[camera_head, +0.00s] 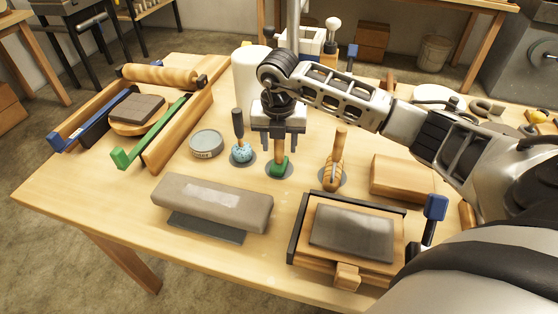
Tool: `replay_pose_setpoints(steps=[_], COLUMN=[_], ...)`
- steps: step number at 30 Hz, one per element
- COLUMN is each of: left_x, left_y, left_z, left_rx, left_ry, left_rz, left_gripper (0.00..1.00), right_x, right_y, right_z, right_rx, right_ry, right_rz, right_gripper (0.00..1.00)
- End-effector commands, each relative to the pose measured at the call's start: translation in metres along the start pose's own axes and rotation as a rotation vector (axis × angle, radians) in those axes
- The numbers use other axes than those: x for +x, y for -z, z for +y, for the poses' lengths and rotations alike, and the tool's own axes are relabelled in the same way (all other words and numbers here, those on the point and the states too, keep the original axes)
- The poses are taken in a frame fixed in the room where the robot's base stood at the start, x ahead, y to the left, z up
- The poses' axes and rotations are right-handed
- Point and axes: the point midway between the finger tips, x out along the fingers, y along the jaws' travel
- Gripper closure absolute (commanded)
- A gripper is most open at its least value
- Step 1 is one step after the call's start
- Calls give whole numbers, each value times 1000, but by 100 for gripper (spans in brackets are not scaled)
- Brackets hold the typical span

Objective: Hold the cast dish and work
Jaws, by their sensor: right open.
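My right gripper (280,146) points down over the middle of the table, its two fingers apart. A small green piece (279,168) stands on a dark round spot directly below it; I cannot tell whether the fingers touch it. A shallow round grey tin (207,144), perhaps the cast dish, sits flat to the left. Beside the gripper on the left stands a black-handled tool with a speckled blue ball end (242,152). On the right stands a wooden-handled tool with a ribbed end (333,174). My left gripper is not in view.
A long grey block (213,201) lies in front on a dark base. A framed wooden board with a grey slab (352,233) is front right. A wooden block (403,178) lies right, a white cylinder (251,82) behind. Wooden rails with a green-ended bar (150,135) fill the left.

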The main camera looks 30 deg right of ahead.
Motion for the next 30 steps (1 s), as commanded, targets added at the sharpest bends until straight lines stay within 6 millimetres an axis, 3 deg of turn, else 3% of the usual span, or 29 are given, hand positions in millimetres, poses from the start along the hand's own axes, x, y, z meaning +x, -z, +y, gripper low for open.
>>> replay_pose_setpoints(steps=[8, 12, 13, 20, 30], left_x=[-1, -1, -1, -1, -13], left_y=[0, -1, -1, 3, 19], left_z=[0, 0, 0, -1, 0], left_rx=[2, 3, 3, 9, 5], left_ry=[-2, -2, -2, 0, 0], left_rz=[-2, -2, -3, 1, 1], left_gripper=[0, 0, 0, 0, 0], right_x=[0, 0, 0, -4, -31], right_y=[0, 0, 0, -1, -4], right_z=[0, 0, 0, 0, 0], right_rx=[0, 0, 0, 0, 0], right_ry=[0, 0, 0, -1, -1], right_rz=[0, 0, 0, -1, -1], right_gripper=[56, 95, 100, 100, 100])
